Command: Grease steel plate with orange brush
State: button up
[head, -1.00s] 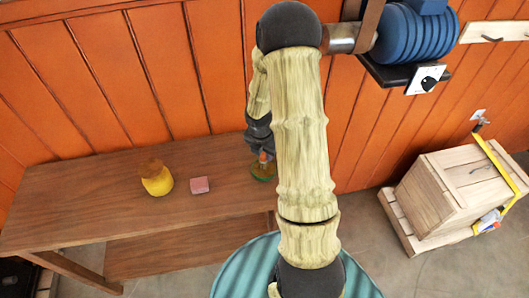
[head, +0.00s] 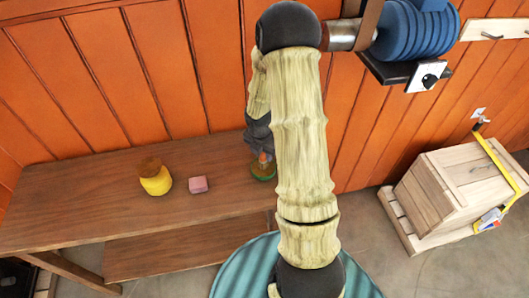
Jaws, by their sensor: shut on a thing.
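My gripper (head: 262,152) is over the right part of the wooden table, partly hidden behind my own arm. It is shut on a small orange thing (head: 264,158), which looks like the orange brush; little of it shows. Just below it is a small round green and brown thing (head: 262,173), partly covered by my arm. I cannot tell whether the brush touches it. I cannot make out a steel plate for sure.
The wooden table (head: 90,205) stands against an orange plank wall. A yellow pot with a brown top (head: 155,182) and a pink block (head: 198,185) stand left of my gripper. A wooden crate (head: 455,190) with a yellow clamp is on the floor at the right.

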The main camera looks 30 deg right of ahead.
jog(key=shift+f, duration=0.4)
dwell(0.4)
jog(key=shift+s, duration=0.1)
dwell(0.3)
dwell(1.0)
notch_tip(320, 180, up, 7)
jog(key=p, duration=0.7)
dwell(0.4)
dwell(0.8)
